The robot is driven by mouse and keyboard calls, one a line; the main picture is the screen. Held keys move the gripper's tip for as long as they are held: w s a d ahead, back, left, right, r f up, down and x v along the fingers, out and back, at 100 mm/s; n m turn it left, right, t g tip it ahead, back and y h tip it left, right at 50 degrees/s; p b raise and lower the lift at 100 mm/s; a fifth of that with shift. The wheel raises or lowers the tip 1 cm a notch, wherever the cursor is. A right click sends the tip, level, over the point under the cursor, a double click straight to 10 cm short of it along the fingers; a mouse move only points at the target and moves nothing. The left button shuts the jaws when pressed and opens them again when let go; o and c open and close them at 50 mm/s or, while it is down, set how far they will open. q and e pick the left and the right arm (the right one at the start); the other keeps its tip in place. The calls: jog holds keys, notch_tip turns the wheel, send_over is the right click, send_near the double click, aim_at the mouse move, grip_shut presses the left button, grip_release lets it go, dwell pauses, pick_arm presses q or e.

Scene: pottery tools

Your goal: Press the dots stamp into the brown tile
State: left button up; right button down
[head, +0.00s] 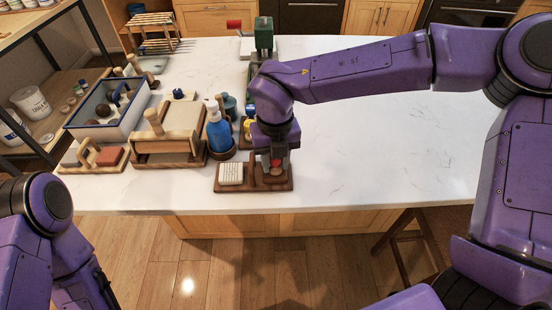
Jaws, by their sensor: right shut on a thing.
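My right gripper (275,163) points down over the right part of a dark wooden board (253,186) at the table's front edge. It is shut on a small red-topped thing that it largely hides; I cannot tell which stamp this is. A cream block with a dotted face (231,173) sits on the left part of the same board. A reddish-brown tile (109,156) lies on a light wooden board at the table's left front, beside a wooden arched handle. My left arm is at the lower left, and its fingers are not visible.
A blue bottle (219,133) stands close left of the right gripper. A tan slab on a wooden frame (181,119) and a white-and-blue tool tray (107,109) are further left. A green device (263,35) stands behind. The white table (390,140) is clear on the right.

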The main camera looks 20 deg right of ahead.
jog(key=shift+r+p, duration=2.85)
jog(key=shift+r, duration=0.2)
jog(key=shift+f, duration=0.1)
jog(key=shift+f, duration=0.1)
